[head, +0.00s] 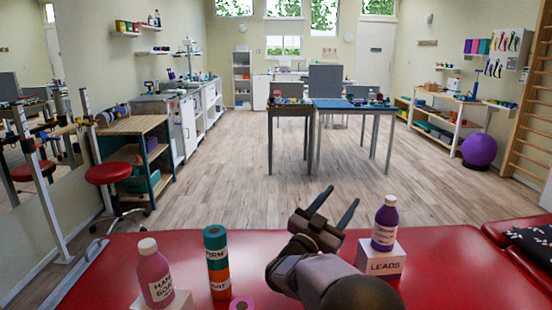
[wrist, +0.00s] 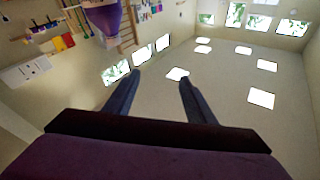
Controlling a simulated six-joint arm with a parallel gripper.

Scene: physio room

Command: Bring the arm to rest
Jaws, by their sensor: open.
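My gripper (head: 335,205) is raised above the red padded table (head: 450,275) in the head view, with its two fingers spread apart and nothing between them. It also shows open and empty in the wrist view (wrist: 158,88), against the wall and ceiling. My arm comes up from the bottom of the head view and hides part of the table. A purple bottle (head: 385,226) stands upright on a white box marked LEADS (head: 381,262), just right of my gripper and apart from it.
A pink bottle with a white cap (head: 155,275) stands on a white block (head: 172,303) at left. Beside it is a teal, dark and orange stack of rolls (head: 217,265), with a pink roll (head: 242,303) near it. A patterned dark cloth (head: 535,245) lies at the right edge.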

